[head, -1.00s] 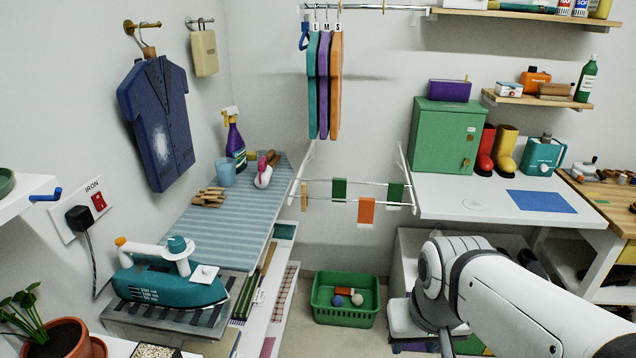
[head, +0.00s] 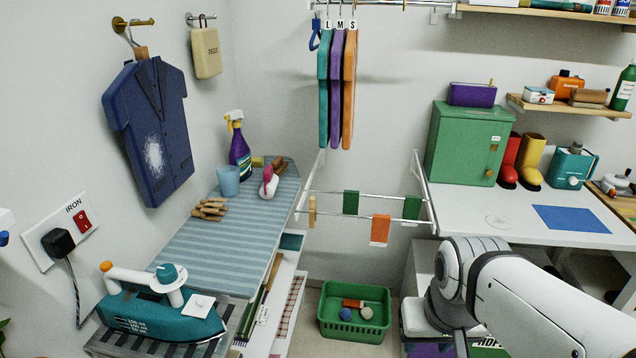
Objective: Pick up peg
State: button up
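Several light wooden clothes pegs (head: 210,209) lie in a small loose pile on the striped blue ironing board (head: 222,250), near its left edge. A single wooden peg (head: 312,211) sits on the left end of the drying rack rail. A cream bag labelled PEGS (head: 206,54) hangs on a wall hook. My arm shows at the lower right, well to the right of the board, bending down out of the frame. My gripper is not visible.
A blue cup (head: 228,181), a purple spray bottle (head: 239,150) and a pink-and-white item (head: 269,183) stand behind the pegs. A teal iron (head: 165,312) stands in front. The board's middle is clear. A green basket (head: 353,322) sits on the floor.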

aim_at(313, 208)
jog(key=i, duration=1.3)
jog(key=z, duration=0.05)
